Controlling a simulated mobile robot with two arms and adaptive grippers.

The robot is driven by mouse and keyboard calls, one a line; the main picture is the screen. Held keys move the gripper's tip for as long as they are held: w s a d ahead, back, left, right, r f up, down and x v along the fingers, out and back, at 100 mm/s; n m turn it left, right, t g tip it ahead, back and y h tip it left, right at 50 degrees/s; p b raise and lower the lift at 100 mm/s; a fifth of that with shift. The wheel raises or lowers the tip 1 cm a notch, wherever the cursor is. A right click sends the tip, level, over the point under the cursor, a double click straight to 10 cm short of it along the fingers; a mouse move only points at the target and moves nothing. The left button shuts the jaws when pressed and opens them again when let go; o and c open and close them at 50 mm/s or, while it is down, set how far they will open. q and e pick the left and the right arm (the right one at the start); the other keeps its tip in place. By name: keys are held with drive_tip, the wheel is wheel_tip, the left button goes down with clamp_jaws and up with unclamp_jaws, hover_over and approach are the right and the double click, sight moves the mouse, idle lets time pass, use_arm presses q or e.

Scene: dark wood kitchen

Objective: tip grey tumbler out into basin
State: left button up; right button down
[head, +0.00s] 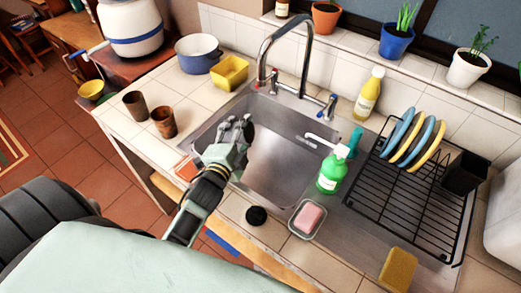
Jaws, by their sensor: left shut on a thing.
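My left gripper (237,128) is over the left part of the steel basin (280,165), near its left rim. It is shut on a grey thing, which I take to be the grey tumbler. That thing is mostly hidden by the fingers and blends with their grey, so its tilt and contents cannot be made out. The basin's visible floor looks bare. My right gripper is not in view.
A tall faucet (268,50) arches over the basin's back edge. Two brown cups (164,122) stand left of the basin. A green soap bottle (331,172) and a soap dish (308,217) stand at its right and front. A dish rack (415,205) is further right.

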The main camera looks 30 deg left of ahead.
sight(237, 124)
use_arm(q)
drive_tip(key=shift+r+n+p, duration=0.3)
drive_tip(key=shift+r+p, duration=0.05)
drive_tip(key=shift+r, duration=0.05)
drive_tip(key=r+n+p, duration=0.1)
drive_tip(key=n+p, duration=0.1)
drive_tip(key=a+r+n+h+p, duration=0.1)
drive_tip(key=r+n+p, duration=0.1)
drive_tip(key=n+p, duration=0.1)
drive_tip(key=shift+s+a+r+t, duration=0.1)
drive_tip(key=shift+a+r+t, duration=0.1)
drive_tip(key=shift+t, duration=0.1)
drive_tip(key=a+n, duration=0.1)
drive_tip(key=a+r+n+p, duration=0.1)
drive_tip(key=n, duration=0.1)
drive_tip(key=a+n+p, duration=0.1)
drive_tip(key=shift+s+a+r+n+t, duration=0.3)
drive_tip(key=shift+a+r, duration=0.05)
drive_tip(key=shift+r, duration=0.05)
drive_tip(key=shift+s+a+r+n, duration=0.1)
drive_tip(key=shift+a+r+n, duration=0.15)
drive_tip(key=shift+a+n, duration=0.35)
drive_tip(key=shift+s+a+r+n, duration=0.1)
drive_tip(key=shift+a+r+n, duration=0.15)
drive_tip(key=shift+n, duration=0.55)
drive_tip(key=shift+a, duration=0.1)
